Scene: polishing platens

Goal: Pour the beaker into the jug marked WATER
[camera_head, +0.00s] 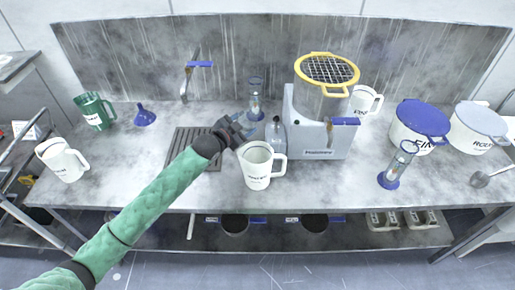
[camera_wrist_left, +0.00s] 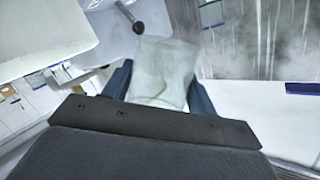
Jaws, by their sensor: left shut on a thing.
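My left gripper (camera_head: 243,128) is shut on a clear, greyish beaker (camera_wrist_left: 164,72), seen between its two blue fingers in the left wrist view. In the head view I cannot clearly separate the beaker from the gripper and the things behind it. I cannot tell whether the beaker is tilted or holds liquid. My right gripper is not in view.
A clear bottle (camera_head: 277,136) and a blue-based cylinder (camera_head: 255,92) stand close behind the jug. A machine with a yellow-rimmed sieve (camera_head: 330,69) stands to its right. Another white jug (camera_head: 62,163), a green jug (camera_head: 94,112) and a blue funnel (camera_head: 144,116) stand left.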

